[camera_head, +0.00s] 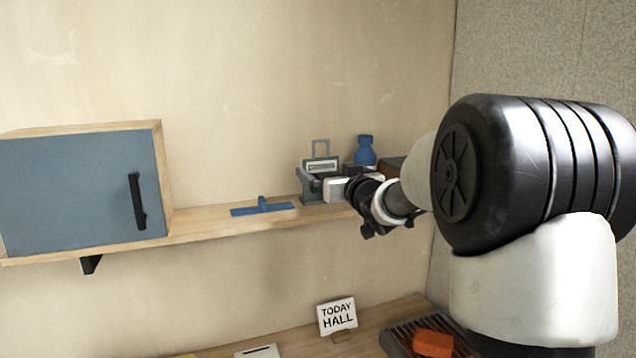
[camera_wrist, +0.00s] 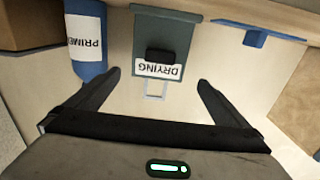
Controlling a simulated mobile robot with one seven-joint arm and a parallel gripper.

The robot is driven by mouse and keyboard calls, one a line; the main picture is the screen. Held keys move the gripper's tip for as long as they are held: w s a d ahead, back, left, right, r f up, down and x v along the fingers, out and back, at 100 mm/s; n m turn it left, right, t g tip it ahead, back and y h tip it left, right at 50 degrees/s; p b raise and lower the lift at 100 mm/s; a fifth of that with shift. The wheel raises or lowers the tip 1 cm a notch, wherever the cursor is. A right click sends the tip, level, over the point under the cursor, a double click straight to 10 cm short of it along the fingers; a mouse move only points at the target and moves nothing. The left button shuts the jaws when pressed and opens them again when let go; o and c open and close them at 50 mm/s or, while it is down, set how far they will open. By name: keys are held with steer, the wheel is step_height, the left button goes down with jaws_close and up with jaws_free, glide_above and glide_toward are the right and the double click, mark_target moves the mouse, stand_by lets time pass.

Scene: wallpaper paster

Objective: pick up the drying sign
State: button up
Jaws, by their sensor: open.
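The drying sign (camera_wrist: 160,28) is a grey-green board with a white label reading DRYING, upside down in the wrist view. It has a dark block on its face and a pale wire loop at one end. In the head view the sign (camera_head: 321,166) stands on the wall shelf, loop upward, partly hidden by my gripper (camera_head: 335,188). In the wrist view my gripper (camera_wrist: 159,78) is open and empty. Its fingers are spread to either side of the loop and label, with gaps on both sides. No contact with the sign shows.
A blue bottle labelled PRIME (camera_wrist: 86,40) stands close beside the sign; it also shows in the head view (camera_head: 365,151). A blue T-shaped tool (camera_head: 262,208) lies on the shelf (camera_head: 205,230). A blue-doored cabinet (camera_head: 70,190) is at left. A TODAY HALL sign (camera_head: 337,316) stands below.

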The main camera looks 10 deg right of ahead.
mark_target(322, 165)
steer(key=shift+w+a+f+p, duration=0.1)
steer(key=shift+w+a+p, duration=0.1)
steer(key=shift+w, duration=0.95)
steer(key=shift+w+a+r+p, duration=0.1)
steer(key=shift+w+p, duration=0.1)
steer(key=shift+w, duration=0.95)
steer(key=shift+w+a+f+p, duration=0.1)
steer(key=shift+w+p, duration=0.1)
steer(key=shift+w, duration=0.95)
steer(key=c, duration=1.2)
